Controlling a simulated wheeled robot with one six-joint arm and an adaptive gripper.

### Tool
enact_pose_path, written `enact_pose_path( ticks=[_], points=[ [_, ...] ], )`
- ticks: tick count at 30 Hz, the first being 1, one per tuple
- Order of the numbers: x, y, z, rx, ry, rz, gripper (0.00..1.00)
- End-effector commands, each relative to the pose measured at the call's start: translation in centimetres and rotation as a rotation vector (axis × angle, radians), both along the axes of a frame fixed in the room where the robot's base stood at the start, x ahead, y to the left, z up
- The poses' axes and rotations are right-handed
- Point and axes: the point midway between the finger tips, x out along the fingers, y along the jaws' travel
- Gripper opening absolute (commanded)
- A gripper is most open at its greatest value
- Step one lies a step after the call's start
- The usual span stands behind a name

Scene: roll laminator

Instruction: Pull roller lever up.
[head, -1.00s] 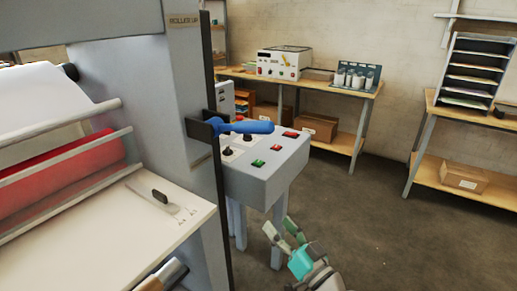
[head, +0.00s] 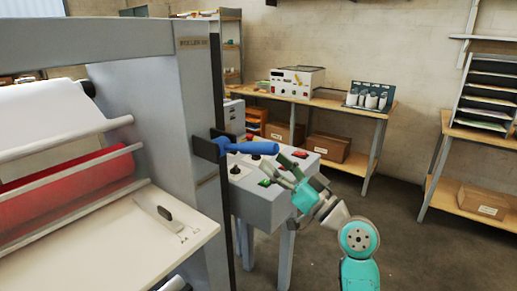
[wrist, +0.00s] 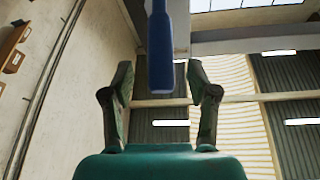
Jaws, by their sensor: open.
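The roller lever has a blue handle (head: 252,147) that sticks out to the right from a dark bracket on the side of the grey laminator (head: 150,120). In the wrist view the blue handle (wrist: 160,55) hangs into the upper middle, between and beyond my fingertips. My gripper (head: 284,170) is just below and right of the handle's end in the head view, its fingers pointing up and left. In the wrist view its two fingers (wrist: 160,88) stand apart with nothing held. Whether a finger touches the handle cannot be told.
A grey control box (head: 262,200) with buttons and knobs stands behind my gripper. A white worktop (head: 120,240) and red roller (head: 65,190) are at left. Wooden benches (head: 330,105) stand along the back wall. The floor at right is clear.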

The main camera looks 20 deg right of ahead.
Motion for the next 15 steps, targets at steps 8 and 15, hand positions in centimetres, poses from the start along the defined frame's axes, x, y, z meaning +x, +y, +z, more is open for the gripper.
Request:
enact_pose_path(
  ticks=[8, 15],
  points=[
    [3.6, 2.2, 1.8, 0.0, -0.001, 0.002, 0.59],
    [4.9, 2.9, 2.4, 0.001, 0.0, 0.0, 0.59]
  ],
)
